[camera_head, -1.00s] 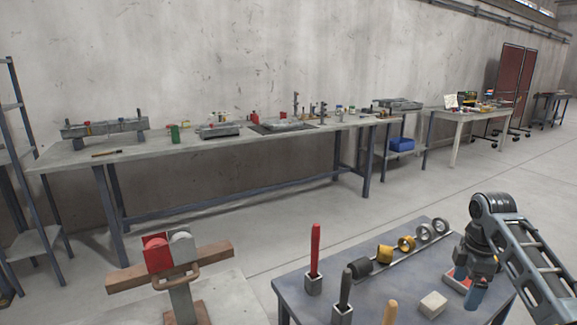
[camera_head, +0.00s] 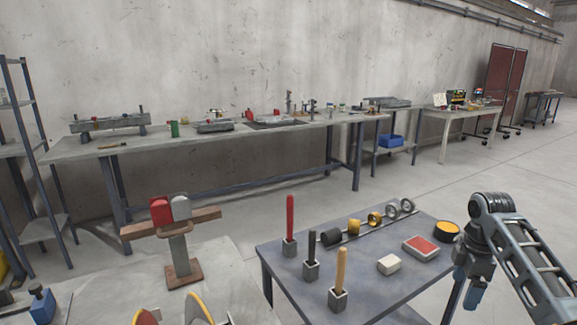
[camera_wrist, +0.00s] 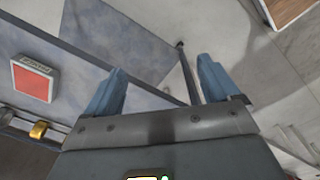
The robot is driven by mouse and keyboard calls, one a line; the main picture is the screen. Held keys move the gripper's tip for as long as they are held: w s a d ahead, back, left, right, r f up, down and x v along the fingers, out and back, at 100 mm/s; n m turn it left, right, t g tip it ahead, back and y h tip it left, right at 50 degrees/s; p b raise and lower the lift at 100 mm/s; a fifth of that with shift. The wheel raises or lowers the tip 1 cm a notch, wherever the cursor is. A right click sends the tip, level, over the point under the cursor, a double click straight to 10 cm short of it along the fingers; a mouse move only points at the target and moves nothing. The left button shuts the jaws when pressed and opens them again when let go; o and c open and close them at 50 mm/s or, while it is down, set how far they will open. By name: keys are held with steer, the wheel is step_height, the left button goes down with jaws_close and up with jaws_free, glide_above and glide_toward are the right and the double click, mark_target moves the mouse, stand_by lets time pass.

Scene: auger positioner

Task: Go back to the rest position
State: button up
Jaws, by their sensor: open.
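My gripper (camera_head: 467,285) hangs at the right of the head view, off the right edge of the small blue-grey table (camera_head: 300,262). In the wrist view my gripper (camera_wrist: 160,90) shows two blue fingers spread wide with nothing between them. Beyond the fingers are the table edge, a thin dark table leg and the grey floor.
A yellow-black round object (camera_head: 447,231) is beside my arm. A stand (camera_head: 178,245) is left. A long workbench (camera_head: 240,138) lines the wall.

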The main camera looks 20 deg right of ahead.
steer(key=w+a+f+t, duration=0.35)
steer(key=a+f, duration=0.35)
steer(key=a, duration=0.5)
steer(key=s+a+f+m+t, duration=0.2)
steer(key=s+a, duration=0.1)
steer(key=a, duration=0.5)
steer(key=s+a+f+m+t+y, duration=0.1)
steer(key=s+a+f+m, duration=0.15)
steer(key=a, duration=0.55)
steer(key=s+a+f+m+t, duration=0.2)
steer(key=s+a, duration=0.1)
steer(key=a, duration=0.6)
steer(key=s+a+r+m+t+h, duration=0.1)
steer(key=s+a+r+m, duration=0.15)
steer(key=s, duration=0.65)
steer(key=s+a+r+m+t, duration=0.1)
steer(key=s+r+t, duration=0.15)
steer(key=s, duration=0.55)
steer(key=s+d+r+t, duration=0.2)
steer(key=s+d+r, duration=0.1)
steer(key=s+r, duration=1)
step_height(320, 180, up, 4)
steer(key=shift+r+t, duration=0.1)
steer(key=shift+t, duration=0.3)
steer(key=shift+a, duration=0.1)
